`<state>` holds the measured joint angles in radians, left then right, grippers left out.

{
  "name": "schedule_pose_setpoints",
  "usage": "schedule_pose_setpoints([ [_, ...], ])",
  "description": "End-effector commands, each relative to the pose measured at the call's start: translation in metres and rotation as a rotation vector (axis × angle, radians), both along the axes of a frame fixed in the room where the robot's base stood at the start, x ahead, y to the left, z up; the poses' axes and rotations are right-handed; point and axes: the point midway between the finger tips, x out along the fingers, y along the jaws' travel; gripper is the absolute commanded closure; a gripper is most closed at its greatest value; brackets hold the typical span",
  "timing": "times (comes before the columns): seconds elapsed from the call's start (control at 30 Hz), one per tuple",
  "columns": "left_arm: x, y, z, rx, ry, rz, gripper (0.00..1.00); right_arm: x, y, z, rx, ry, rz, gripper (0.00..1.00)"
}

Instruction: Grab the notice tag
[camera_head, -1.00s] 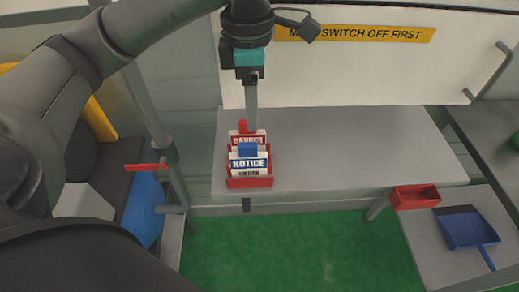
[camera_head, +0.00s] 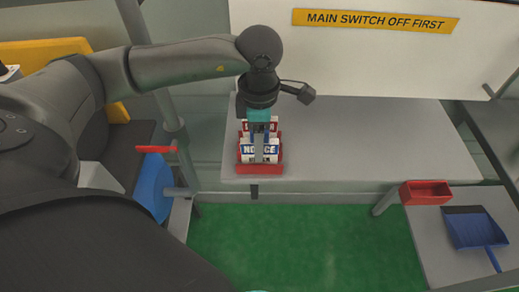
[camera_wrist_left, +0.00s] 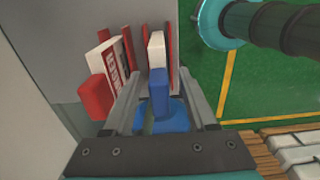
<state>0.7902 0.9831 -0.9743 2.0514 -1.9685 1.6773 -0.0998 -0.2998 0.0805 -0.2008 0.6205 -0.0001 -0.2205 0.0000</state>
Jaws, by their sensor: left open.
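The notice tag (camera_head: 247,149) is white and blue, lettered NOTICE, and stands in a red rack (camera_head: 245,169) on the grey table. In the left wrist view its blue grip (camera_wrist_left: 160,90) and white plate (camera_wrist_left: 157,48) show. My left gripper (camera_head: 260,157) points down over the tag and partly covers it. In the left wrist view the left gripper (camera_wrist_left: 164,76) is open, with the blue grip between its two fingers. A red and white danger tag (camera_wrist_left: 115,70) stands beside it, left of the fingers. My right gripper is not in view.
The grey table (camera_head: 350,140) is clear to the right of the rack. A white board (camera_head: 400,60) with a yellow sign (camera_head: 375,20) stands behind it. A red bin (camera_head: 425,193) and a blue dustpan (camera_head: 475,230) are at the right.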

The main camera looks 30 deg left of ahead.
Motion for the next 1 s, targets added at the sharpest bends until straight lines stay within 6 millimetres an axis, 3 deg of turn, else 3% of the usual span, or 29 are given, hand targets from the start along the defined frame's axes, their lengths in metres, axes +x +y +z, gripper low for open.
schedule_pose_setpoints([
  [0.1,-0.0002,-0.0006,-0.0128,-0.001,0.002,0.000,0.43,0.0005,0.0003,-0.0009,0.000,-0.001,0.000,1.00],
  [0.37,0.0004,-0.0007,-0.0150,-0.001,-0.002,-0.001,0.43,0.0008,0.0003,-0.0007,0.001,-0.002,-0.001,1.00],
  [0.87,0.0004,-0.0009,-0.0146,-0.002,-0.001,-0.001,0.98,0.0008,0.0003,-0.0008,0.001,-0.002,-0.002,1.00],
  [1.0,0.0005,-0.0008,-0.0145,-0.002,-0.001,-0.001,1.00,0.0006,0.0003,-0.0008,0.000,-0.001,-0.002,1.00],
])
